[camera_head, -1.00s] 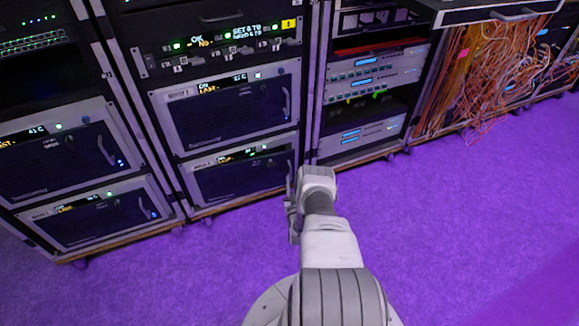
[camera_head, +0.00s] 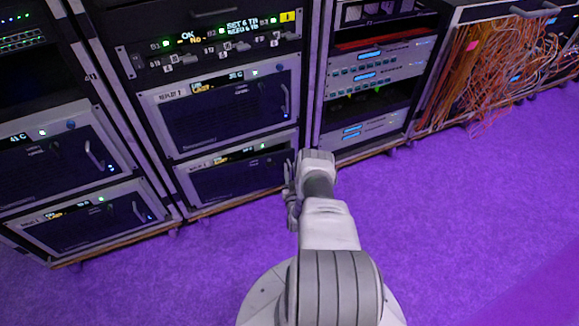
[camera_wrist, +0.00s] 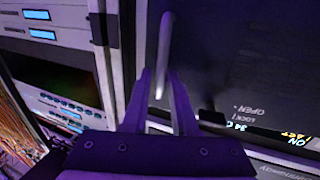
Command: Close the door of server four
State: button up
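The lower server (camera_head: 235,180) in the middle rack has a dark door in a pale frame; its number is too small to read, so I cannot tell if it is server four. My gripper (camera_head: 290,180) is at the right edge of this door and hides its handle in the head view. In the wrist view, a pale bar handle (camera_wrist: 164,45) stands on a dark door (camera_wrist: 225,50) with upside-down "OPEN" and "LOCK" lettering. The two fingers of my gripper (camera_wrist: 161,78) are apart, with the handle between them. I cannot tell whether they touch it, or whether the door is ajar.
Another handled server (camera_head: 225,108) sits directly above. More servers (camera_head: 88,218) fill the left rack. A rack of flat units (camera_head: 378,70) stands just right of my gripper, and orange cables (camera_head: 490,70) hang farther right. The purple floor (camera_head: 480,220) is clear.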

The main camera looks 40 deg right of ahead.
grip_shut()
dwell(1.5)
